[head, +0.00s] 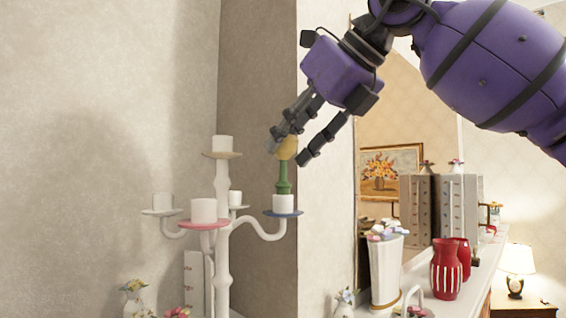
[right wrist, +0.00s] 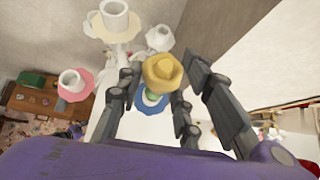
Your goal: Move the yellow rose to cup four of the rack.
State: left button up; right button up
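The yellow rose (head: 288,148) stands upright on its green stem (head: 283,182), with its lower end in the white cup (head: 283,204) over the blue saucer of the rack. The rose head shows from above in the right wrist view (right wrist: 163,72). My right gripper (head: 289,150) is open around the rose head from above, with gaps beside the bloom in the wrist view. I see no cup numbers. My left gripper is out of view.
A wall corner (head: 258,150) stands close behind the rack. To the right, a mantel shelf holds a white vase (head: 386,270), red vases (head: 447,268) and grey boxes (head: 418,205). Small flower vases (head: 133,298) stand low at left. The air left of the rack is clear.

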jog(key=shift+r, duration=1.6)
jog(key=shift+c, duration=0.5)
jog(key=shift+r, duration=0.7)
